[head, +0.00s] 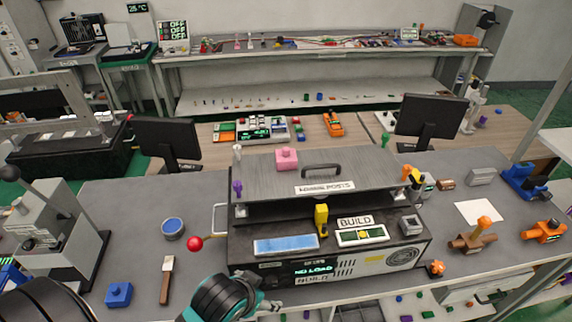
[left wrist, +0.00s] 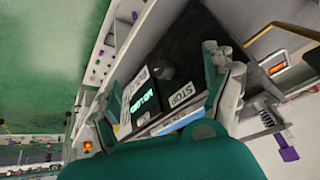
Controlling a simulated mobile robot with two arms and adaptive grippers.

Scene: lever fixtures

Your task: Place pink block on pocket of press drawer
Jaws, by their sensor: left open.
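The pink block (head: 287,158), with a small knob on top, sits on the grey top plate of the press (head: 380,170) in the head view, left of the dark handle. The black press front (head: 400,262) carries a lit "NO LOAD" display and a light blue strip; I cannot tell which part is the drawer pocket. My left gripper (head: 262,303) is low at the press's front left, well below and apart from the pink block. In the left wrist view, its fingers (left wrist: 165,85) are spread and empty, facing the press front. The pink block is not visible there.
A blue block (head: 118,294), a wooden-handled tool (head: 166,280) and a round blue-topped tin (head: 173,228) lie on the left of the table. Monitors stand behind. The table's far left middle is clear.

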